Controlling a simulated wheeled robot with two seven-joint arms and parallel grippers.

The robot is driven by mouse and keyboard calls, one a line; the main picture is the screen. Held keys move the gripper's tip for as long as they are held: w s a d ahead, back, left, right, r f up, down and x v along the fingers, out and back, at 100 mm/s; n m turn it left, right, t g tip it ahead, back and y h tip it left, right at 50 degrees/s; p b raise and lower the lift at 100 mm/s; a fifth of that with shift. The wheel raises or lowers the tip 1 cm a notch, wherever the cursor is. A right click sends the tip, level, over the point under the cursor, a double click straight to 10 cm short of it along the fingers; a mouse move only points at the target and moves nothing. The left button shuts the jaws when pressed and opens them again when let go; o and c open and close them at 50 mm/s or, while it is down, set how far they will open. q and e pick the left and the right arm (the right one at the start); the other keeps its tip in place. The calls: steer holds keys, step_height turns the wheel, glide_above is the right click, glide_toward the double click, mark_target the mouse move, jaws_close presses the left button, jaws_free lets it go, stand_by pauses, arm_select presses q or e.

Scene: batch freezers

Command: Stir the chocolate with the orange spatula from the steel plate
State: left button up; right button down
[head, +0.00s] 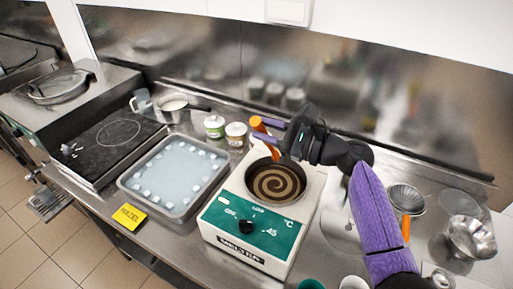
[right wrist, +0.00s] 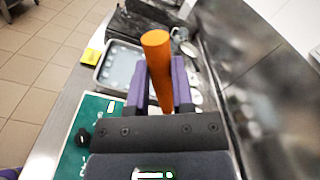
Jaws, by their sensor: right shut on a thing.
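The orange spatula (head: 257,123) is in my right gripper (head: 267,132), with its handle top sticking up above the purple fingers. In the right wrist view its handle (right wrist: 158,62) stands between the two fingers of the gripper (right wrist: 160,85). A lower orange part shows below the fingers at the back rim of the melter's round pan. The chocolate (head: 275,186) in that pan has a brown and cream swirl. I cannot tell whether the spatula tip touches it. The white melter (head: 247,262) has a green front panel. My left gripper is not in view.
A steel tray (head: 129,183) of pale liquid with white cubes lies left of the melter, with a yellow label (head: 129,216) in front. Small jars (head: 214,126) stand behind. Steel bowls (head: 472,238) stand at the right. A steel wall closes the back.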

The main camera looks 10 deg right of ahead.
step_height(320, 180, down, 11)
steer(key=b, duration=1)
steer(key=shift+d+f, duration=0.2)
steer(key=shift+s, duration=0.1)
